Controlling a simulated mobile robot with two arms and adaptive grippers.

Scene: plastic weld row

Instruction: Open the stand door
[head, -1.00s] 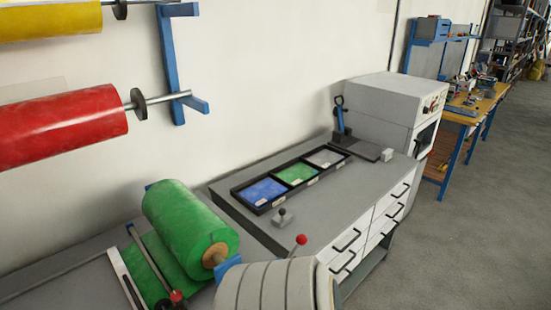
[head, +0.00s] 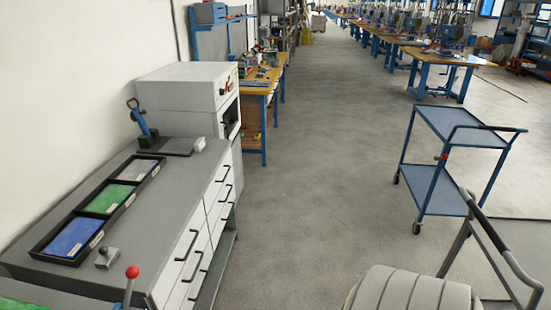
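A white box-shaped machine (head: 178,98) stands at the far end of the grey counter, in the left part of the head view. Its front, with a dark window, faces right and is seen at a steep angle. Below it is a pale stand (head: 237,160), of which only a narrow strip of front shows beyond the drawers. I cannot make out a door edge or handle on it, nor whether its door is open or shut. Neither of my grippers is in view.
A grey counter (head: 150,222) with white drawers and black handles runs along the left. A blue two-shelf trolley (head: 460,130) stands at the right, with another black-handled cart (head: 500,232) nearer. The grey floor (head: 310,180) between is clear. A wooden workbench (head: 262,82) stands beyond the machine.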

